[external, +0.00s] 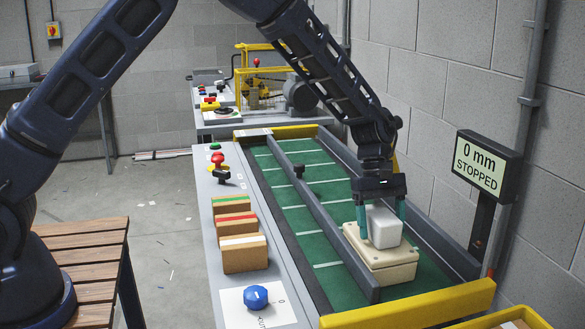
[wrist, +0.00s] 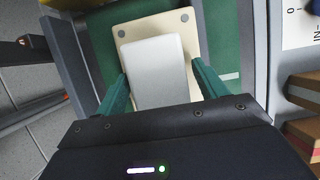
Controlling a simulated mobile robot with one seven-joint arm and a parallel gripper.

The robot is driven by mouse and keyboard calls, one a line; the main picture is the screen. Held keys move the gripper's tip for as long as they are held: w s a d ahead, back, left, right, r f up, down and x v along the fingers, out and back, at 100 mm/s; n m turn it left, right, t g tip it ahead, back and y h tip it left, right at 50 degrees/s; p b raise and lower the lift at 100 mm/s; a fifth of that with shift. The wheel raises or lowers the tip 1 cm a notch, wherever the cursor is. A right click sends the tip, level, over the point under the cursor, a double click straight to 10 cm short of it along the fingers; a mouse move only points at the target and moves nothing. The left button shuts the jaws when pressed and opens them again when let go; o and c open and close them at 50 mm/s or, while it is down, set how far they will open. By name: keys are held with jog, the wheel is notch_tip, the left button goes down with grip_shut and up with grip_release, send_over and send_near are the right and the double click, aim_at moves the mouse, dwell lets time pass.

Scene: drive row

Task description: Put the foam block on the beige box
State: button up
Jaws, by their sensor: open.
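The white foam block (external: 384,232) rests on top of the beige box (external: 390,274), which sits on the green conveyor belt. My gripper (external: 382,222) is over the block, with one teal finger on either side of it. The jaws are open. In the wrist view the pale block (wrist: 157,70) lies between the two fingers, on the lid of the beige box (wrist: 186,38). Whether either finger touches the block is hard to tell. The block's near end is hidden by my gripper in the wrist view.
A dark rail (external: 320,225) runs along the belt left of the box. A yellow end bar (external: 410,305) crosses the near end. A display (external: 485,165) reads "0 mm STOPPED". Several cardboard boxes (external: 245,256) and a blue knob (external: 256,297) are on the grey side panel.

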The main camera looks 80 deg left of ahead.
jog(key=v, duration=1)
jog(key=shift+a+r, duration=0.15)
jog(key=shift+r, duration=0.2)
jog(key=shift+s+r, duration=0.15)
jog(key=shift+r, duration=0.45)
jog(key=s+d+r+m+t+y, duration=0.1)
jog(key=s+d+r+m, duration=0.25)
jog(key=s+r, duration=0.7)
jog(key=s+d+r+m+t+y, duration=0.1)
jog(key=s+d+r+m, duration=0.3)
jog(key=s+r, duration=0.6)
jog(key=s+m+t+y, duration=0.1)
jog(key=s+m, duration=0.4)
jog(key=s, duration=0.9)
jog(key=s+d+m+t+y, duration=0.1)
jog(key=s+m, duration=0.4)
jog(key=s, duration=1)
jog(key=shift+d+f+t+y, duration=0.2)
jog(key=shift+f+t+y, duration=0.05)
jog(key=shift+t+y, duration=0.05)
jog(key=shift+m, duration=0.25)
